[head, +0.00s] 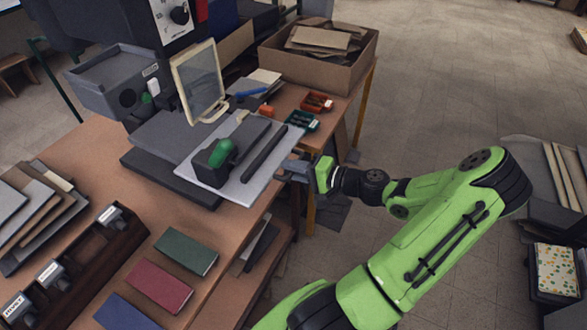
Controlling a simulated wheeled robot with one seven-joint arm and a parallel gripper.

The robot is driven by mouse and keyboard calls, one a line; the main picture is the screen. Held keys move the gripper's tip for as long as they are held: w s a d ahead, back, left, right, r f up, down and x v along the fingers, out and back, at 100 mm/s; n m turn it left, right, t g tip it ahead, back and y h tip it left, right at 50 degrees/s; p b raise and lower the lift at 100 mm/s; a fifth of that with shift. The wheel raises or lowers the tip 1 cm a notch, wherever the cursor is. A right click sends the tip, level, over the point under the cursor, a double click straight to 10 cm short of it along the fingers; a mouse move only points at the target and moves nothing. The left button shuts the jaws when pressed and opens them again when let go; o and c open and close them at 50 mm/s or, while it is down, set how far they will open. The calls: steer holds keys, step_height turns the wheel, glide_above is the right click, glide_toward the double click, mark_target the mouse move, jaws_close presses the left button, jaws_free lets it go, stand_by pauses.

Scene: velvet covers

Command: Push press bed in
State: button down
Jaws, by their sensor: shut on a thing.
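The press bed (258,186) is a pale grey plate that sticks out to the right from the dark press base (150,170). A black block with a green knob (222,153) and a dark bar (264,153) lie on it. My gripper (298,167) is at the bed's right side, with its fingers at the edge. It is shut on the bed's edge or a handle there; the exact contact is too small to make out. My green arm reaches in from the lower right.
A framed clear guard (200,80) stands above the bed's back. A cardboard box (320,70) and small red and green trays (301,121) are behind. Coloured books (160,286) and a stamp rack (75,255) lie in front. Open floor is to the right.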

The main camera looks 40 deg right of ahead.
steer(key=r+x, duration=0.1)
steer(key=x, duration=0.5)
steer(key=r+p+x, duration=0.1)
steer(key=x, duration=0.4)
steer(key=r+x, duration=0.1)
steer(key=x, duration=0.5)
steer(key=shift+w+a+r+p, duration=0.15)
steer(key=shift+w+r+p, duration=0.15)
steer(key=shift+w, duration=0.35)
steer(key=c, duration=1.2)
jaws_free()
